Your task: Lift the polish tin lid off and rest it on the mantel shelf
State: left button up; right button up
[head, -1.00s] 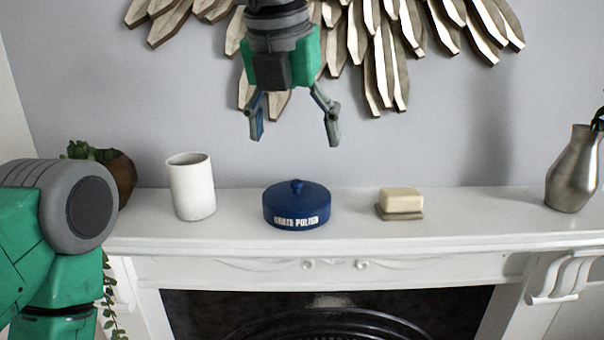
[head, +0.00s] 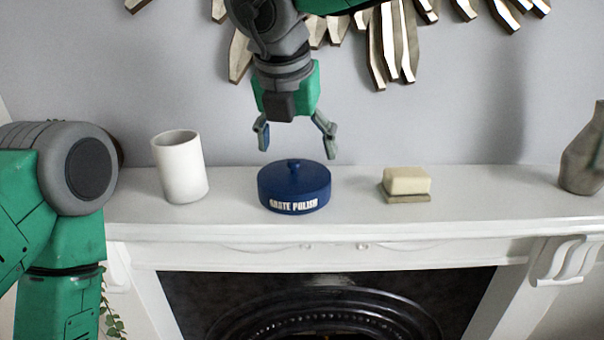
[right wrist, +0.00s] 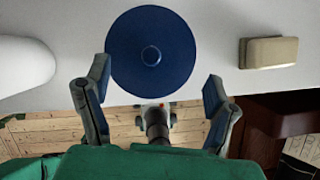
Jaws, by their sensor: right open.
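The blue polish tin (head: 290,203) stands on the white mantel shelf (head: 340,212), with white lettering on its side. Its blue lid (head: 318,172) with a small round knob is on top of it. In the right wrist view the round lid (right wrist: 128,50) shows from above, its knob between and beyond my fingertips. My right gripper (head: 297,152) points down, open and empty, just above the lid and apart from it. In the right wrist view my right gripper's fingers (right wrist: 156,88) are spread wide. My left arm shows at the left edge of the head view; its gripper is out of view.
A white cup (head: 181,168) stands left of the tin. A cream block on a small base (head: 406,182) lies to the right. A metal vase (head: 584,160) stands at the far right. A feathered wall piece (head: 390,45) hangs behind. The shelf between these things is clear.

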aim_at(292, 162)
jog(key=f, duration=0.1)
jog(key=w+a+f, duration=0.1)
jog(key=w+f+p, duration=0.1)
jog(key=f, duration=0.1)
jog(key=shift+w+a, duration=0.1)
jog(key=shift+a, duration=0.15)
jog(key=shift+w+a+f, duration=0.1)
jog(key=shift+a+f, duration=0.1)
jog(key=shift+d, duration=0.65)
jog(key=c, duration=0.4)
jog(key=shift+s+d, duration=0.2)
jog(key=shift+d, duration=0.2)
grip_shut()
jog(key=shift+s+a+f, duration=0.1)
jog(key=shift+a, duration=0.35)
notch_tip(292, 162, up, 10)
jog(key=shift+b, duration=0.35)
pick_arm(q)
jog(key=shift+a+r, duration=0.1)
jog(key=shift+a, duration=0.4)
pick_arm(e)
jog(key=shift+w, duration=0.25)
